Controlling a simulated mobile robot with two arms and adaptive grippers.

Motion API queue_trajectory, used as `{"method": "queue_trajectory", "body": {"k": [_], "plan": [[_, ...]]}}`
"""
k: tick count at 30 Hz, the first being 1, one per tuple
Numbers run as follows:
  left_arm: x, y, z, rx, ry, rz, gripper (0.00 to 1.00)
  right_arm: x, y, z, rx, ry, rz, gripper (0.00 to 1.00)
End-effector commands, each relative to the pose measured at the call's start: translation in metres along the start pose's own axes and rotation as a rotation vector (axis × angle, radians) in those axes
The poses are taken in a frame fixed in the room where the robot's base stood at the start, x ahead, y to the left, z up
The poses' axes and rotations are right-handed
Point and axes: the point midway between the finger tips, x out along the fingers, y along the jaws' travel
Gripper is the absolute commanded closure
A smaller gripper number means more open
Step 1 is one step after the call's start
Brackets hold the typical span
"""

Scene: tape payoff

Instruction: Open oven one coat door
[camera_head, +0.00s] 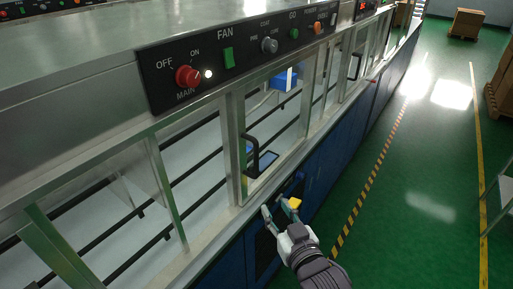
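The oven is a long metal machine with glass doors. A framed glass door (278,133) stands below the FAN and COAT controls, with a black handle (252,155) at its left side. It looks shut. I cannot tell from a label whether it is the oven one coat door. My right gripper (279,208) is below and right of the handle, in front of the blue lower panels, apart from the handle. Its two fingers are spread with nothing visible between them. One fingertip shows yellow. My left gripper is not in view.
A black control panel (222,58) with a red MAIN knob (188,76), a green FAN switch (228,57) and a COAT knob (269,45) runs above the doors. Cardboard boxes (467,22) stand far back.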

Motion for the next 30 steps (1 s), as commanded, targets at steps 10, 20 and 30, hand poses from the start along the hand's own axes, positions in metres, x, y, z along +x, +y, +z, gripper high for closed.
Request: {"method": "queue_trajectory", "body": {"k": [10,20,30], "plan": [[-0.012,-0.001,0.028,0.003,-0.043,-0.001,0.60,-0.008,-0.004,-0.074,0.009,0.122,-0.009,0.61],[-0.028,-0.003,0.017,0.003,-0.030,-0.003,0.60,0.061,-0.005,-0.083,0.009,0.121,-0.010,0.61],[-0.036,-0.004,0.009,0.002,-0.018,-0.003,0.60,0.108,-0.005,-0.087,0.009,0.121,-0.010,0.61]]}}
